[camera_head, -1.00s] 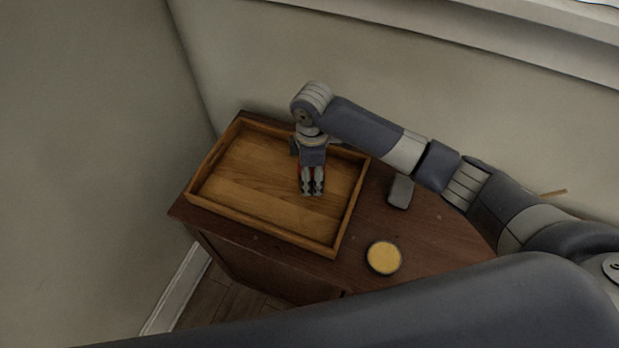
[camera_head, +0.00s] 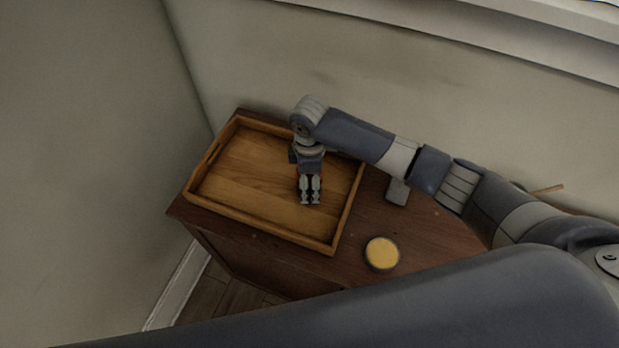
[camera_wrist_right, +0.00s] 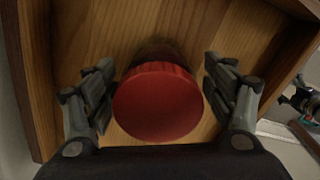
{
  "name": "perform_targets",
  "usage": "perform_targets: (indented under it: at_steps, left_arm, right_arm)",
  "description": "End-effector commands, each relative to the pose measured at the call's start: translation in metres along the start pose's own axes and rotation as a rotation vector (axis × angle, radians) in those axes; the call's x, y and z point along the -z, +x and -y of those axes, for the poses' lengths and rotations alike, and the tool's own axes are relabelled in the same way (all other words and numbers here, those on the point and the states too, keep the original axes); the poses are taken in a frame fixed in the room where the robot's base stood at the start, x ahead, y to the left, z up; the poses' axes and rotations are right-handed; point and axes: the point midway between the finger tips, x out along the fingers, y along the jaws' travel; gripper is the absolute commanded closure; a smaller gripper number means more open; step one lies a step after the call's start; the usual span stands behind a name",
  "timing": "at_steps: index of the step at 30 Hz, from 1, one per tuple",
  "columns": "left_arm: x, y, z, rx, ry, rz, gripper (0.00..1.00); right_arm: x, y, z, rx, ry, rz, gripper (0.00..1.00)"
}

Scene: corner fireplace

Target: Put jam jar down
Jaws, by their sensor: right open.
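The jam jar, with a round red lid (camera_wrist_right: 158,102), stands in the wooden tray (camera_head: 222,192) between the fingers of my right gripper (camera_wrist_right: 160,95). In the right wrist view the fingers are spread, with a gap on each side of the lid. In the head view my right gripper (camera_head: 310,200) points down over the right half of the tray. It hides most of the jar there, with only a little red showing beside it. My left gripper does not show.
The tray sits on a dark wooden cabinet (camera_head: 420,235) in the corner. A round tin with a yellow top (camera_head: 382,253) stands right of the tray. A small grey object (camera_head: 397,191) lies behind it, under my right arm. Walls close in behind and at left.

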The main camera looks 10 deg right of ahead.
Motion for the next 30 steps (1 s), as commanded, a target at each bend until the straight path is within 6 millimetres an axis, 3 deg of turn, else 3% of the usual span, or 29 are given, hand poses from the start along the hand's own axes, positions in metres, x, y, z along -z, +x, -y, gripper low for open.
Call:
perform_targets:
  at_steps: [8,21,30]
  left_arm:
    - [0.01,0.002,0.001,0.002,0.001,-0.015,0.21]
    - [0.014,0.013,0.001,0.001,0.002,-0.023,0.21]
    - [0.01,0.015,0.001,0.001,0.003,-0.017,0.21]
  right_arm:
    - [0.001,-0.016,-0.001,-0.003,0.0,-0.003,0.23]
    - [0.001,-0.103,-0.001,-0.003,0.0,-0.002,0.23]
    - [0.0,-0.123,0.0,0.0,0.0,-0.001,0.23]
